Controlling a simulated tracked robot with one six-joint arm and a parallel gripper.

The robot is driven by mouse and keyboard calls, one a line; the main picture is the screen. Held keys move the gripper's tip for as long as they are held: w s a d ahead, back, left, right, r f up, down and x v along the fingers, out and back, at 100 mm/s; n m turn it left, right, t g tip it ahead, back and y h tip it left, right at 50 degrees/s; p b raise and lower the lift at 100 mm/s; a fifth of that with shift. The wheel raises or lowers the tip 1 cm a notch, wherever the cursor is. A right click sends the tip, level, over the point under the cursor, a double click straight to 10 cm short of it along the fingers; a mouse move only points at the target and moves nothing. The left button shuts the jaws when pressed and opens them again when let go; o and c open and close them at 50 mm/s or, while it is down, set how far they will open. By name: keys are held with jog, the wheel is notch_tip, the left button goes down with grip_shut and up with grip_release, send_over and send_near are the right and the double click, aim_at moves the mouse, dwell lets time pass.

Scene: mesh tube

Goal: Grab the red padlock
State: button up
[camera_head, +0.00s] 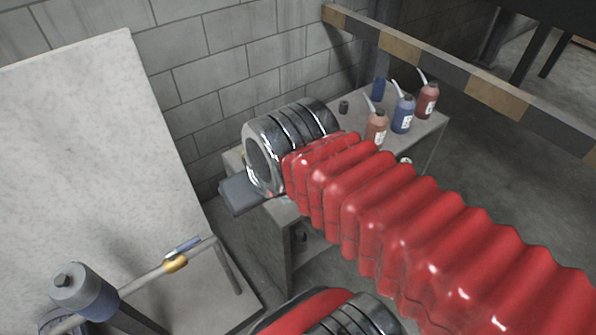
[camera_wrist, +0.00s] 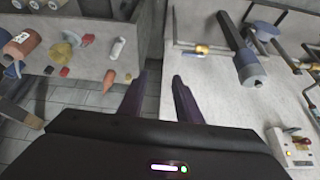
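My gripper (camera_wrist: 160,86) shows in the wrist view as two dark fingers standing apart with nothing between them. It is open and points at the gap between a bench on the left and a pale panel on the right. Two small red items lie on the bench, one red item (camera_wrist: 65,72) nearer its edge and another red item (camera_wrist: 88,39) farther in. They are too small to tell whether either is the padlock. In the head view my arm's red sleeve and metal rings hide part of the bench, and the fingers cannot be made out.
The bench (camera_head: 427,152) bears several bottles, including a red bottle (camera_head: 427,100) and a blue bottle (camera_head: 402,114). A pale panel (camera_head: 95,150) leans at left, with a pipe and brass fitting (camera_head: 176,263) before it. A striped beam (camera_head: 450,75) crosses behind the bench.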

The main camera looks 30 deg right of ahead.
jog(key=shift+w+a, duration=0.1)
jog(key=shift+w, duration=0.35)
jog(key=shift+o, duration=0.4)
jog(key=shift+o, duration=1.4)
jog(key=shift+f, duration=0.25)
jog(key=shift+o, duration=0.3)
notch_tip(320, 180, down, 8)
jog(key=w+d+m+g+y, duration=0.1)
jog(key=w+m+g+y, duration=0.1)
jog(key=m, duration=0.6)
jog(key=shift+d+g+y, duration=0.3)
jog(key=shift+g+y, duration=0.1)
jog(key=shift+y, duration=0.5)
jog(key=w+d+f+m+t+y, duration=0.1)
jog(key=w+d+f+m+t, duration=0.25)
jog(key=d+m, duration=0.55)
jog(key=w+d+f+m+t+y, duration=0.1)
jog(key=w+d+f+m+t, duration=0.1)
jog(key=d+f+m+t, duration=0.45)
jog(key=s+d+f+m+h, duration=0.2)
jog(key=d+m, duration=0.4)
jog(key=d, duration=0.1)
jog(key=s+d+f+m+h, duration=0.2)
jog(key=d+f+m, duration=0.1)
jog(key=d+m, duration=0.2)
jog(key=shift+s+d+m+t+h, duration=0.3)
jog(key=shift+d+m+h, duration=0.1)
jog(key=shift+d, duration=0.75)
